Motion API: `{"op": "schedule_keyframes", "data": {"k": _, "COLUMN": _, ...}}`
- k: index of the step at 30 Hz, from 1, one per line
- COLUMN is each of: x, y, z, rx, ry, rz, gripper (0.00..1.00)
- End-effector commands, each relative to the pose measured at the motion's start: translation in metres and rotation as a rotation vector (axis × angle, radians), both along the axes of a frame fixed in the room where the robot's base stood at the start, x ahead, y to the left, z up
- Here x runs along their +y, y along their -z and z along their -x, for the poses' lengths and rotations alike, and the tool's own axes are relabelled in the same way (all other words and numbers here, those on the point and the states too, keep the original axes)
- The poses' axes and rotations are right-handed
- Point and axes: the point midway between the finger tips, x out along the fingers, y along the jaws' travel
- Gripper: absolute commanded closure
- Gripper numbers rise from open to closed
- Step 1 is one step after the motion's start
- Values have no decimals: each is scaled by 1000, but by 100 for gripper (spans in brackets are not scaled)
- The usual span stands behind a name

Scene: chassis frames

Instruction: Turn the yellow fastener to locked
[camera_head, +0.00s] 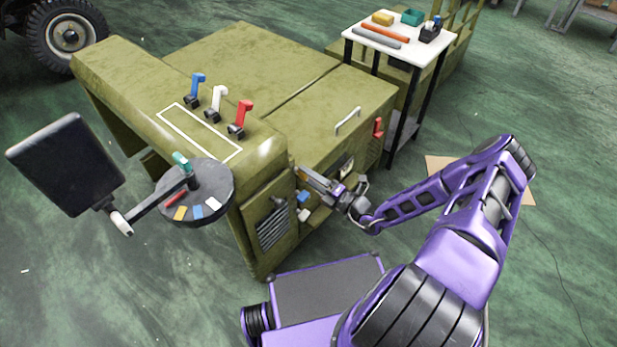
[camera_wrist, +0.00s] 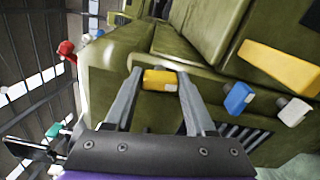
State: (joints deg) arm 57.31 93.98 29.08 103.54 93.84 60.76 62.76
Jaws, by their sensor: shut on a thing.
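The yellow fastener (camera_wrist: 160,80) is a small yellow block with a pale mark, seen between the fingertips in the wrist view. My gripper (camera_wrist: 160,75) is shut on it, with one finger on each side. In the head view my gripper (camera_head: 312,180) reaches the front face of the olive vehicle body (camera_head: 335,120). The fastener is hard to make out there, and I cannot tell its lock position.
A long yellow bar (camera_wrist: 280,68), a blue fastener (camera_wrist: 238,98) and a white fastener (camera_wrist: 294,112) are close on the right in the wrist view. Blue, white and red levers (camera_head: 240,118) stand on top. A dark disc (camera_head: 215,185) and flat screen (camera_head: 65,165) are at left.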

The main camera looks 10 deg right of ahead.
Motion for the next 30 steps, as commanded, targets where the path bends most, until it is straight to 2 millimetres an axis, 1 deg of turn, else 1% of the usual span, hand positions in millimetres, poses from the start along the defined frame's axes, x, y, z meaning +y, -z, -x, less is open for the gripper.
{"op": "schedule_keyframes", "data": {"k": 6, "x": 0, "y": 2, "z": 1, "rx": 69, "ry": -1, "rz": -91, "gripper": 100}}
{"op": "schedule_keyframes", "data": {"k": 10, "x": 0, "y": 2, "z": 1, "rx": 92, "ry": -1, "rz": -123, "gripper": 100}}
{"op": "schedule_keyframes", "data": {"k": 27, "x": 0, "y": 2, "z": 1, "rx": 112, "ry": 0, "rz": -149, "gripper": 100}}
{"op": "schedule_keyframes", "data": {"k": 28, "x": 0, "y": 2, "z": 1, "rx": 112, "ry": 0, "rz": -149, "gripper": 43}}
{"op": "schedule_keyframes", "data": {"k": 30, "x": 0, "y": 2, "z": 1, "rx": 111, "ry": 0, "rz": -148, "gripper": 31}}
